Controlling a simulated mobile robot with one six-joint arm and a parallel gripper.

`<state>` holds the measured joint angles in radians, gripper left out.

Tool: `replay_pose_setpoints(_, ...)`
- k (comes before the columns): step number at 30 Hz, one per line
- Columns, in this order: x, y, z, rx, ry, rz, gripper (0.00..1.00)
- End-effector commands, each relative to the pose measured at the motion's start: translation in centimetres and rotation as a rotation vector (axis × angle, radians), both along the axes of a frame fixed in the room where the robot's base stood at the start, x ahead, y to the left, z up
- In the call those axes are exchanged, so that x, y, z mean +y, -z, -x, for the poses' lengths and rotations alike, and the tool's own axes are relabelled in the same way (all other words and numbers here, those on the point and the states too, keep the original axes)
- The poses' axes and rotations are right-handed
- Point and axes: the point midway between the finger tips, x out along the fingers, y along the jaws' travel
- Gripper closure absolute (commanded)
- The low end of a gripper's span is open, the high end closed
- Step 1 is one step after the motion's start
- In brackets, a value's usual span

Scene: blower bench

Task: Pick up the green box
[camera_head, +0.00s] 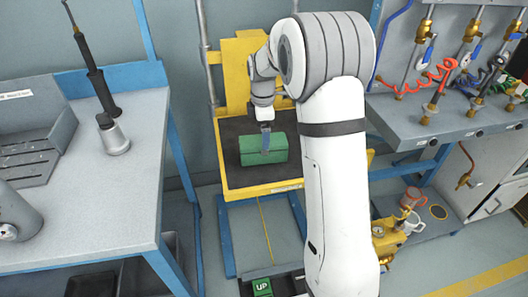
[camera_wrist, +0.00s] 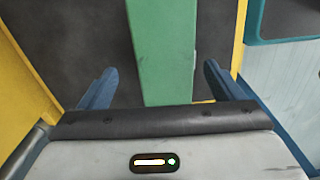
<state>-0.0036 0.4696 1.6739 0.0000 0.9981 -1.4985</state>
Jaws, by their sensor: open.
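The green box (camera_head: 258,151) lies on the dark mat of a yellow-framed platform in the head view. In the wrist view the green box (camera_wrist: 163,50) runs up the middle of the picture, between my two blue fingers. My gripper (camera_head: 266,141) points down over the box in the head view. In the wrist view my gripper (camera_wrist: 155,85) is open, with a gap between each finger and the box; the left gap looks wider than the right. Whether the fingertips reach below the box's top is hard to tell.
The yellow platform (camera_head: 262,189) has a raised yellow back and stands on blue legs. A grey bench (camera_head: 110,200) with a metal can (camera_head: 113,138) stands left. A grey counter (camera_head: 400,125) with valves and hoses stands right. A yellow device (camera_head: 388,238) sits low at right.

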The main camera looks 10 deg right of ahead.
Motion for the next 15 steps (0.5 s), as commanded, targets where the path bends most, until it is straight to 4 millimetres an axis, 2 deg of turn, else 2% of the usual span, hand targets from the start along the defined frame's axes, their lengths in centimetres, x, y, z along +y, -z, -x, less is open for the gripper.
replay_pose_setpoints(5, 0.0, 1.7, 0.3, 0.002, 0.002, 0.0, 0.13)
replay_pose_setpoints(12, 0.1, 5.3, 0.7, 0.003, 0.003, 0.0, 0.13)
replay_pose_setpoints(15, 0.1, 5.9, 0.6, 0.0, 0.003, 0.0, 0.13)
